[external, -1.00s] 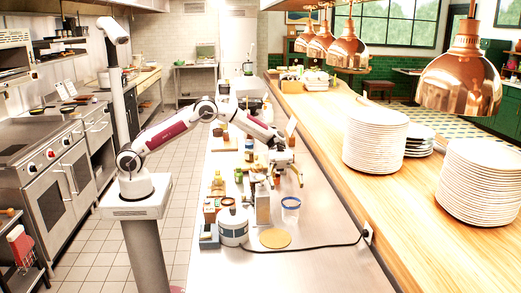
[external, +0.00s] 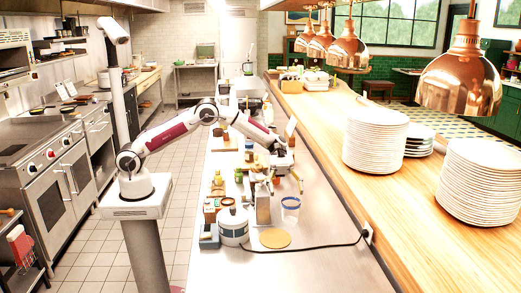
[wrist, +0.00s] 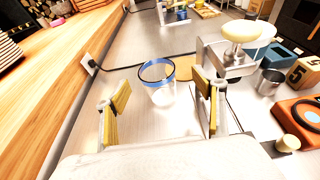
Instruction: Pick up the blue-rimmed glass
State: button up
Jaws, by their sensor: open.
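The blue-rimmed glass (wrist: 160,90) stands upright on the steel counter in the wrist view. It is clear, with a blue band at its rim, and it also shows in the external view (external: 290,205). My gripper (wrist: 160,112) is open, with its yellow-padded fingers left and right of the glass in the wrist picture. The glass appears beyond the fingers, and I see no contact. In the external view my gripper (external: 284,181) is just behind and above the glass.
A round tan mat (external: 275,238) lies in front of the glass, with a black cord across the counter. A metal stand (wrist: 226,62), a small steel cup (wrist: 270,82) and a numbered wooden block (wrist: 300,72) crowd the right of the wrist view. Plate stacks (external: 375,140) stand on the wooden pass.

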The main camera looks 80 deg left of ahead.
aim_at(293, 209)
jog(key=shift+w+x, duration=0.15)
jog(key=shift+x, duration=1.15)
jog(key=shift+w+x, duration=0.2)
jog(key=shift+x, duration=1.1)
jog(key=shift+f, duration=0.1)
jog(key=c, duration=1.7)
jog(key=shift+r, duration=0.2)
notch_tip(293, 209, up, 28)
jog(key=shift+f, duration=0.15)
